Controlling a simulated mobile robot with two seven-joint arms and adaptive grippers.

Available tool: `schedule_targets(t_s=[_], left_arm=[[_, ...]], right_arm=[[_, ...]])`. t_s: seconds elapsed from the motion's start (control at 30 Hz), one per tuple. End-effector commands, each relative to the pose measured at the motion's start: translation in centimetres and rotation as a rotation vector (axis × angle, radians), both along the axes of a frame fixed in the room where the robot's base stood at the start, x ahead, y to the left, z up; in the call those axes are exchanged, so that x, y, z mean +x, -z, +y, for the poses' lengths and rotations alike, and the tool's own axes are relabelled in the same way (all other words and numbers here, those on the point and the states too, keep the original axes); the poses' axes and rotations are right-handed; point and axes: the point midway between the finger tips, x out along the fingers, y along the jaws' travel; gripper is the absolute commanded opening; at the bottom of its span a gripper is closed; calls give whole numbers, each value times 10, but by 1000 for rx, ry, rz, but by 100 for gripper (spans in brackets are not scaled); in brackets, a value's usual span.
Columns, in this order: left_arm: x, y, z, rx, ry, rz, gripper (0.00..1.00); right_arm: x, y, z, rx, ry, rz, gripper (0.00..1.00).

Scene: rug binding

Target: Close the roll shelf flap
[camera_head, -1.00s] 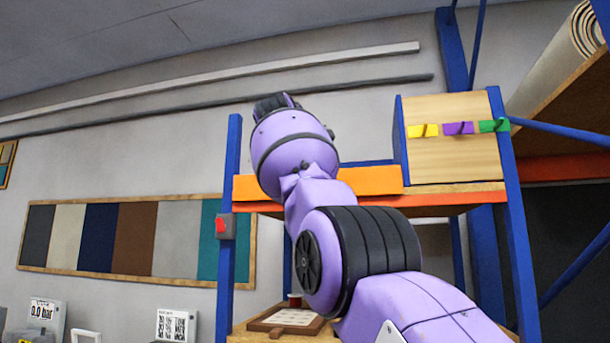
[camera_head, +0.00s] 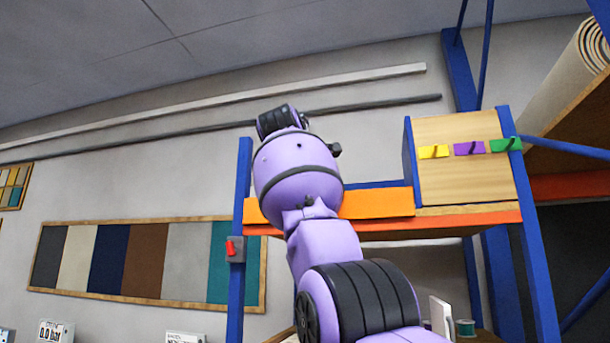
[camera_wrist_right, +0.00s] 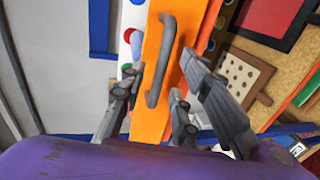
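The roll shelf flap (camera_head: 376,203) is an orange panel along the front of the blue-posted shelf, partly hidden by my right arm. In the right wrist view the flap (camera_wrist_right: 151,122) carries a long grey bar handle (camera_wrist_right: 163,62). My right gripper (camera_wrist_right: 164,76) is open, with its fingers on either side of the handle and gaps visible between. I cannot tell whether any finger touches the flap. In the head view my right gripper is hidden behind its own arm. My left gripper is in neither view.
A wooden panel with yellow, purple and green hooks (camera_head: 468,148) stands right of the flap. A red switch (camera_head: 234,247) is on the left blue post (camera_head: 239,210). A spool (camera_head: 465,328) is below the shelf. A roll (camera_head: 590,45) lies at upper right.

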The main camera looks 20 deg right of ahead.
Motion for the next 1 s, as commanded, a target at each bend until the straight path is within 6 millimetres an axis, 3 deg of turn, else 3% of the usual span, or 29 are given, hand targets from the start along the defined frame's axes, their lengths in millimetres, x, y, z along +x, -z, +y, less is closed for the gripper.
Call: schedule_targets(t_s=[0.2, 0.4, 1.0], left_arm=[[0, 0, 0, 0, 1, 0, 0], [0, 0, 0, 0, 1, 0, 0], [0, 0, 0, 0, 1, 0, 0]], right_arm=[[-39, -13, 27, -2, -4, -6, 29], [-62, -19, 42, -1, -2, -4, 29], [-69, -20, 47, -1, -2, -3, 29]])
